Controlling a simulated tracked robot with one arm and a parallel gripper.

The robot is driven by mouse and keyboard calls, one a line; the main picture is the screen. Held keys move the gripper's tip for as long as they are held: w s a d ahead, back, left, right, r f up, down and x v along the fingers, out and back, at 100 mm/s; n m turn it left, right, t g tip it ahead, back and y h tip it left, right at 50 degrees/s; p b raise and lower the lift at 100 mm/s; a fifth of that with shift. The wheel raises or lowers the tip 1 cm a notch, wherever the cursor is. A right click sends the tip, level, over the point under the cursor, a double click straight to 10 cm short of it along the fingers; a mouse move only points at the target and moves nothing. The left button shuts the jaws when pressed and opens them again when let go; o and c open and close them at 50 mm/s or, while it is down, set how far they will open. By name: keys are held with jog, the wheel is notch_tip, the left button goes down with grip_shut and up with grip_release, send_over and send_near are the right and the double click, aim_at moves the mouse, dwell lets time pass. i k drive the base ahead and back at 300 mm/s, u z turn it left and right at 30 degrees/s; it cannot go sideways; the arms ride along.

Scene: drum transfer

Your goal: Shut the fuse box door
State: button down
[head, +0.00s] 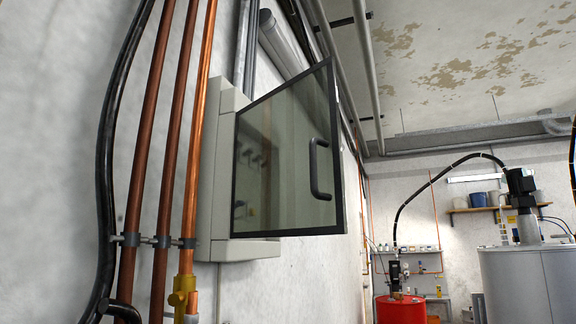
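The fuse box (212,160) is a pale grey cabinet mounted on the wall at the left. Its door (275,175) is a tinted clear panel in a dark frame. The door stands open, swung out from the box at an angle. A black bar handle (315,170) is on the door's right part, near the free edge. Dim shapes inside the box show through the panel. My gripper is not in view, and nothing is seen touching the door or handle.
Copper pipes (165,150) and a black cable (105,170) run up the wall left of the box, with a yellow valve (182,293) below. A red drum (400,309) and a large grey tank (528,285) stand at the right. Space right of the door looks clear.

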aim_at(283, 184)
jog(key=u, duration=0.05)
jog(key=i, duration=1)
jog(key=z, duration=0.05)
